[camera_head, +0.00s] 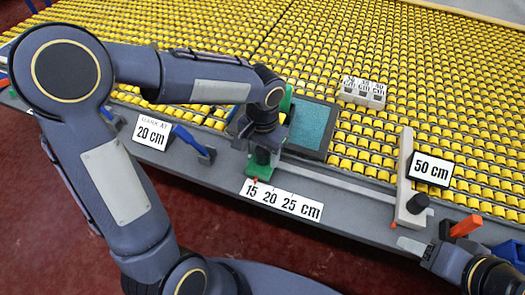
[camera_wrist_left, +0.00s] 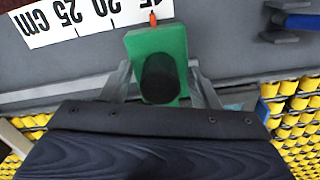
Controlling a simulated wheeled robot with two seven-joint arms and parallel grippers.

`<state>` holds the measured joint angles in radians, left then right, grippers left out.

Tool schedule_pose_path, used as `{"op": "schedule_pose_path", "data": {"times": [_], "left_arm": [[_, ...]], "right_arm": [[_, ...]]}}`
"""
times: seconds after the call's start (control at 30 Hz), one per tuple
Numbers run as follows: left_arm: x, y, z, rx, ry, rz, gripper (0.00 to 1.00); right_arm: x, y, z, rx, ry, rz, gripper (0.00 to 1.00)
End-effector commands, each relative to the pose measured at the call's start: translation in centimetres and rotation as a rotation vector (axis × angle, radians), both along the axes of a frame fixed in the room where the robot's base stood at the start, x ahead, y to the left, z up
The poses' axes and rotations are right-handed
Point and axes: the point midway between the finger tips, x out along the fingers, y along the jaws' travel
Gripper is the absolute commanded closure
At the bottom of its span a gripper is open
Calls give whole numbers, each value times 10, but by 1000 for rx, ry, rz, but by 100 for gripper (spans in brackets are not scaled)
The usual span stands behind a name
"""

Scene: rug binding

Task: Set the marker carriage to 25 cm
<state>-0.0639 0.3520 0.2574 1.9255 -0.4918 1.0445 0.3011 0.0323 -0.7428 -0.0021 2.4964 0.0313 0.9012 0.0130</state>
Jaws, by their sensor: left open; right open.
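The green marker carriage (camera_head: 262,172) sits on the rail at the table's front edge, its orange pointer (camera_head: 255,181) at the 15 end of the scale (camera_head: 283,198) marked 15, 20, 25 cm. In the left wrist view the carriage (camera_wrist_left: 143,45) carries a dark round knob (camera_wrist_left: 160,78). My left gripper (camera_head: 264,155) is over the carriage; in its wrist view the open fingers (camera_wrist_left: 162,84) stand on either side of the knob, apparently apart from it. My right gripper (camera_head: 412,246) is open and empty at the lower right.
A sign (camera_head: 151,133) reads "MARK AT 20 cm". A white stop block (camera_head: 407,180) with a 50 cm sign (camera_head: 431,169) stands farther right on the rail. A teal pad (camera_head: 313,127) lies behind the carriage. An orange handle (camera_head: 466,226) is near my right gripper. Yellow rollers cover the table.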

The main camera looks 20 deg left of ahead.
Motion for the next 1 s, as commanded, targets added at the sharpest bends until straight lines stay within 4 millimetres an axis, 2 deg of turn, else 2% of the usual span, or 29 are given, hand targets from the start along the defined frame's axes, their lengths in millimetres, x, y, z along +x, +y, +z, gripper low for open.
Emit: {"op": "schedule_pose_path", "data": {"times": [0.17,0.6,0.83,1.0], "left_arm": [[0,0,0,0,0,1,45],[0,0,0,0,0,1,100],[0,-8,0,0,-1,-3,100],[-1,-37,-1,-3,-1,-7,100]], "right_arm": [[0,0,0,0,0,0,45],[0,0,0,0,0,0,45],[0,0,-1,0,0,0,45],[0,0,-6,0,0,0,45]]}}
